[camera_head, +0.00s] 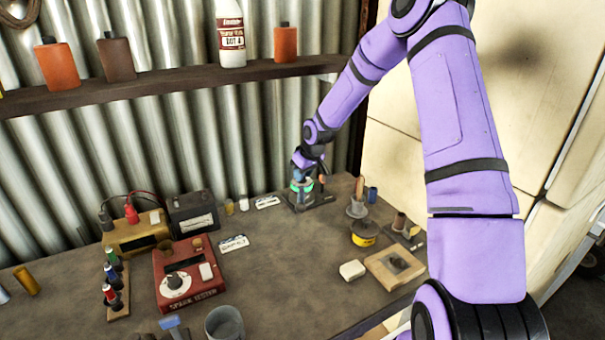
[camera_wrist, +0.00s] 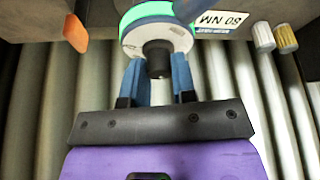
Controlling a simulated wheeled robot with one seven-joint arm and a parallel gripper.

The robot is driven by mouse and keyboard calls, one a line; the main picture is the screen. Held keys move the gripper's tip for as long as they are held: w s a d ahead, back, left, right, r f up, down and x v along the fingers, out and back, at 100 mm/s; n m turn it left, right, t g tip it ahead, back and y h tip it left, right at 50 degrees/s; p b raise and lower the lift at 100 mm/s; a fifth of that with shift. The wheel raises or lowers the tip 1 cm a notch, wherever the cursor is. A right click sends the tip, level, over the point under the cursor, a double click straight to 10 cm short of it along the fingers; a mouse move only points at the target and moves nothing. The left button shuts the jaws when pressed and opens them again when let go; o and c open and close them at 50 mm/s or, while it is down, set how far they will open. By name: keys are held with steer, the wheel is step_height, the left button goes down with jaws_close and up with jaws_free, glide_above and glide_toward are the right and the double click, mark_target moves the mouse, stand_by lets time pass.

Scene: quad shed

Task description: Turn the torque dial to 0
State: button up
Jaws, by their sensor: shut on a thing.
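The torque dial shows in the wrist view as a pale, marked disc (camera_wrist: 165,36) with a green band and a dark central knob (camera_wrist: 157,52). In the head view only its green rim (camera_head: 301,187) shows under my wrist at the back of the bench. My gripper (camera_wrist: 160,75) has its two blue fingers on either side of the dark knob, shut on it. My wrist hides most of the dial in the head view, and I cannot read its setting. A white card (camera_wrist: 222,20) beside it reads "80 NM", upside down in the wrist view.
A red spark tester (camera_head: 188,275), a dark battery (camera_head: 194,213) and a tan box (camera_head: 135,235) stand at the left. A yellow tin (camera_head: 363,234) and a wooden board (camera_head: 394,266) are at the right. A shelf (camera_head: 170,86) holds bottles above. The middle bench is clear.

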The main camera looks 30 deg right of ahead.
stand_by(0.3)
steer(key=o, duration=0.9)
steer(key=v, duration=1)
steer(key=shift+s+r, duration=0.2)
steer(key=shift+r, duration=0.15)
